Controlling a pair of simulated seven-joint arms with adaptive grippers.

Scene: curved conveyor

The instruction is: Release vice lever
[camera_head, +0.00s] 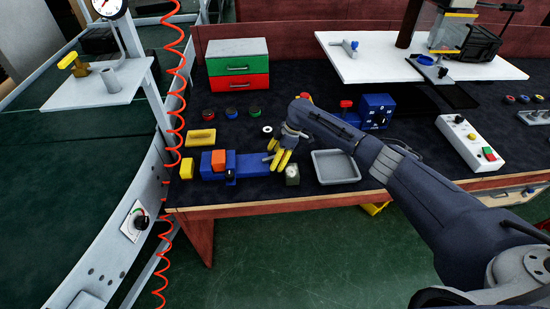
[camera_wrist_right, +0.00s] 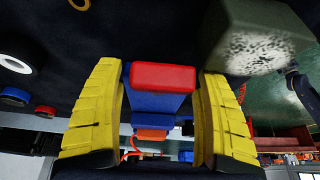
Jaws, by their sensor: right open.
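The blue vice (camera_head: 249,164) lies on the dark bench top, with an orange block (camera_head: 218,160) at its left end. My right gripper (camera_head: 280,160), with yellow fingers, is at the vice's right end and hides part of it. In the right wrist view my right gripper (camera_wrist_right: 161,72) is open. A red piece (camera_wrist_right: 163,77), which looks like the lever, sits between its fingers, with gaps on both sides. The blue vice body (camera_wrist_right: 158,103) and the orange block (camera_wrist_right: 152,135) show behind it. The red piece cannot be made out in the head view. My left gripper is out of view.
A small dark block with a pale face (camera_head: 292,174) stands close right of the gripper. A grey tray (camera_head: 335,180) lies beyond it. Yellow pieces (camera_head: 201,138), round buttons and a green-red drawer box (camera_head: 237,82) stand behind. A red coiled hose (camera_head: 177,110) hangs at left.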

